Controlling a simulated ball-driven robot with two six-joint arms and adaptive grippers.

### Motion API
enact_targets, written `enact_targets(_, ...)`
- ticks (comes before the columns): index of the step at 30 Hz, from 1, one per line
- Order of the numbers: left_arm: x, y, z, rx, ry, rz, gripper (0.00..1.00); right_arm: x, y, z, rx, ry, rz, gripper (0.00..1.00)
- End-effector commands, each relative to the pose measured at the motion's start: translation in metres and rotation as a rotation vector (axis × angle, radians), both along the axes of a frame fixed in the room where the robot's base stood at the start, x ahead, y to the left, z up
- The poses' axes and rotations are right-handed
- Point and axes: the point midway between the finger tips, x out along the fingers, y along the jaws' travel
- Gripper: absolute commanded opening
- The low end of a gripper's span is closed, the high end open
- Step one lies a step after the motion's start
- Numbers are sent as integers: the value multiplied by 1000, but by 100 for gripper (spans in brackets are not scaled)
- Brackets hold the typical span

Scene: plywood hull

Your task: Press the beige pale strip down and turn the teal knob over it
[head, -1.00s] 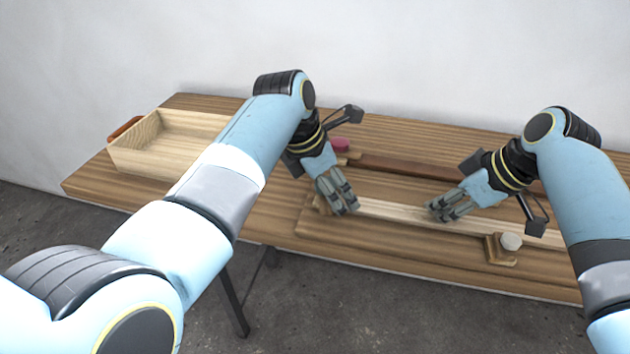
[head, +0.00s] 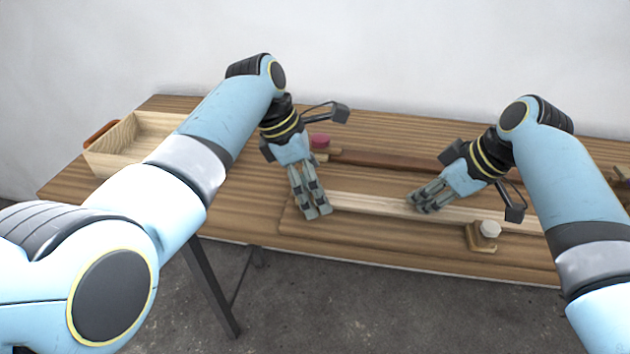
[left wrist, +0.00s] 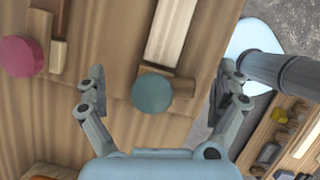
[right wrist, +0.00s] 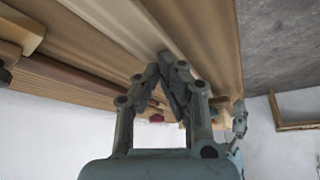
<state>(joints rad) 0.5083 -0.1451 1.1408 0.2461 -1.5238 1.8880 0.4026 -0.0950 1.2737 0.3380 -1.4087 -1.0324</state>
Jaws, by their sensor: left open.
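The beige pale strip (head: 375,208) lies along the plywood board on the table. In the left wrist view its end (left wrist: 172,32) comes close to the teal knob (left wrist: 152,93). The knob's wooden tab (left wrist: 184,87) points right, across the strip's direction, and does not visibly cover the strip. My left gripper (head: 318,213) is open, with its fingers on either side of the teal knob, apart from it. The knob is hidden in the head view. My right gripper (head: 422,205) is shut, its fingertips down at the pale strip; I cannot tell whether they touch it.
A pink knob (head: 320,141) sits at the end of a dark brown strip (head: 390,163) behind. A whitish knob on a wooden block (head: 489,230) stands at the board's front right. A wooden box (head: 125,140) is at the table's left end. The table front between is clear.

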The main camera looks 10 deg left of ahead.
Motion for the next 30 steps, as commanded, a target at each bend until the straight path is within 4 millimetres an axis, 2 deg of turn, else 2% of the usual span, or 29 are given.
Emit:
enact_targets(9, -1, 0, 0, 1, 1, -61, 100, -1, -1, -2, -2, 3, 0, 0)
enact_targets(16, -3, 2, 0, 1, 0, -283, 100, -1, -1, -1, -2, 3, 0, 0)
enact_targets(22, -4, 2, 0, 0, 0, -302, 100, -1, -1, -1, -1, 2, 0, 0)
enact_targets(30, -4, 2, 0, 0, 0, -300, 66, -1, 0, -1, -1, 2, 0, 0)
